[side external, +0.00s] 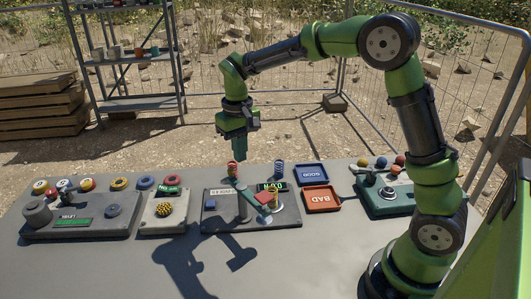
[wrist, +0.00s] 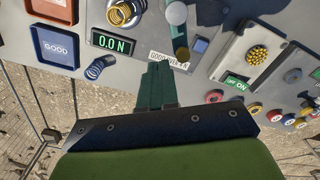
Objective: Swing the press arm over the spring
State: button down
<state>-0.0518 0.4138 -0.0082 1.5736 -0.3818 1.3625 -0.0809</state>
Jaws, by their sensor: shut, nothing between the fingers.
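The press stands on a dark board (side external: 289,219) on the grey table. A yellow coil spring (side external: 275,197) stands at the board's right part and shows as a gold coil (wrist: 123,12) in the wrist view. The post's round top (wrist: 177,14) is to the right of that coil. My gripper (side external: 239,159) points down, shut and empty, above and behind the board; its fingers (wrist: 157,85) are together, apart from the press.
A display (wrist: 115,42) reads 0.0 N. A red spring (side external: 232,170) and a blue spring (side external: 279,170) stand behind the board. A blue GOOD tray (side external: 311,174) and a red BAD tray (side external: 321,199) are right; other panels flank the press. The front table is clear.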

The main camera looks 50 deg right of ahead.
aim_at(229, 171)
jog(key=shift+f, duration=1.95)
jog(key=shift+a, duration=0.2)
jog(key=shift+w+a, duration=0.2)
jog(key=shift+a, duration=0.6)
jog(key=shift+w+a, duration=0.15)
jog(key=shift+a, duration=1.3)
